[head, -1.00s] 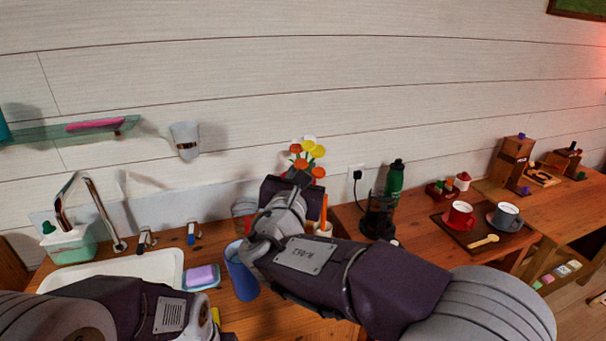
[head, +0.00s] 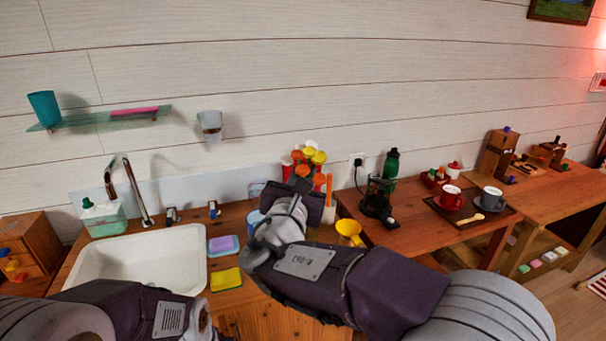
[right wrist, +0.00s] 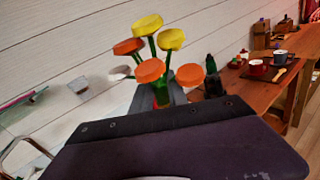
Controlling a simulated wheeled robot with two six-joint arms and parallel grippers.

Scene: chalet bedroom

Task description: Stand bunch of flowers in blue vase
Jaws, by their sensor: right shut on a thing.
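My right gripper (head: 303,186) is shut on the bunch of flowers (head: 312,156), with yellow and orange heads above the jaws. In the right wrist view the flowers (right wrist: 158,50) stand up on green stems between the fingers (right wrist: 163,97); the lower stems are hidden. The blue vase (head: 254,217) stands on the wooden counter, left of the gripper and mostly hidden by my right wrist. The flowers are apart from it. My left arm shows at the lower left, but its gripper is not visible.
A white sink (head: 140,262), a soap dish (head: 223,245) and a yellow sponge (head: 226,279) lie to the left. A yellow cup (head: 349,230), a dark coffee maker (head: 377,200) and a green bottle (head: 391,168) stand to the right. A tray (head: 485,225) holds cups.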

